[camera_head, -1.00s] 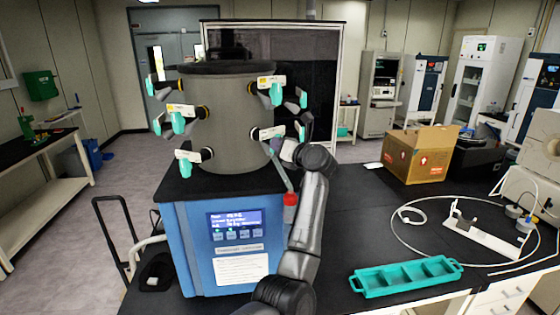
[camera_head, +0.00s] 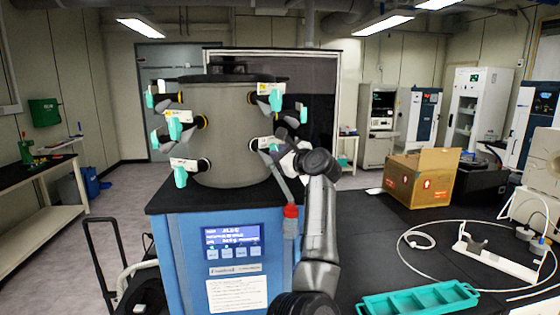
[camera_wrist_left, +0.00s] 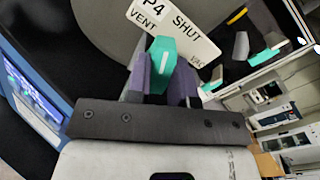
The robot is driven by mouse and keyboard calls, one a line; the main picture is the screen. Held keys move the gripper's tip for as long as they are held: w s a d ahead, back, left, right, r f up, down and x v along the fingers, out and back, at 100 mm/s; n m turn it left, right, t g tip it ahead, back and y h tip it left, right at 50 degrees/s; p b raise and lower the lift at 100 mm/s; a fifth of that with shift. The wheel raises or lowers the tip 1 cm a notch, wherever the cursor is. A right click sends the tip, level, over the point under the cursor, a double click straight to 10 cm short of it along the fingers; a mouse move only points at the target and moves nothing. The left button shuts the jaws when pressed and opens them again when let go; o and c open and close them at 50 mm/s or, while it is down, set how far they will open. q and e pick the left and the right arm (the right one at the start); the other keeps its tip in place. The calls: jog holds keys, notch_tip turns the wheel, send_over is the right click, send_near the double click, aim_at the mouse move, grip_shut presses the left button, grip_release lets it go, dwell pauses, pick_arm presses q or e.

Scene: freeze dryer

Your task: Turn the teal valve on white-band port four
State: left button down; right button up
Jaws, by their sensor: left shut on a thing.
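The teal valve (camera_wrist_left: 160,62) stands between the two purple-grey fingers of my left gripper (camera_wrist_left: 160,78) in the left wrist view, and the gripper is shut on it. Its white label (camera_wrist_left: 187,30) reads P4, with VENT and SHUT. In the head view this white-band port (camera_head: 264,143) is at the lower right of the grey drum (camera_head: 232,120). My left gripper (camera_head: 279,149) reaches it from the right and partly hides the valve. My right gripper is not in view.
Other teal valves (camera_head: 181,176) stick out around the drum, one (camera_head: 275,100) just above my gripper. The drum stands on a blue dryer base (camera_head: 170,245). A teal tray (camera_head: 418,299), a cardboard box (camera_head: 418,180) and white tubing lie on the black bench to the right.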

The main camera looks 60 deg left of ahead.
pick_arm(q)
jog(key=n+b, duration=0.1)
jog(key=n, duration=0.3)
jog(key=shift+n, duration=0.9)
jog(key=shift+n+b, duration=0.3)
jog(key=shift+n, duration=0.1)
jog(key=c, duration=1)
grip_release()
jog(key=w+d+b, duration=0.1)
jog(key=d, duration=1.2)
jog(key=shift+w+d, duration=0.25)
jog(key=shift+d, duration=0.15)
